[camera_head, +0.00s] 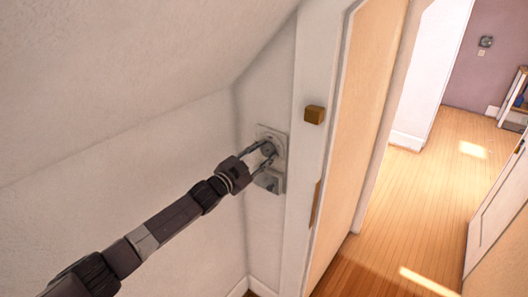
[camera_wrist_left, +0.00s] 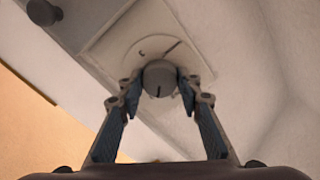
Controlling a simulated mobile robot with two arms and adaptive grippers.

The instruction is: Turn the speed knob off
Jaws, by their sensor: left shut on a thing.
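The speed knob (camera_wrist_left: 159,78) is a round grey knob with a dark line on its face, set on a pale square wall plate (camera_wrist_left: 112,48) with dark marks around it. In the head view the knob (camera_head: 268,149) sits on the upper part of the plate on the narrow white wall beside the door frame. My left gripper (camera_head: 269,153) reaches it from the left, with one finger on each side of the knob. In the left wrist view the left gripper (camera_wrist_left: 159,88) is closed on the knob's sides. My right gripper is not in view.
A second grey knob or switch (camera_head: 269,181) is just below on the wall. The sloped ceiling (camera_head: 130,70) hangs over my left arm. Open wooden floor (camera_head: 420,210) lies beyond.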

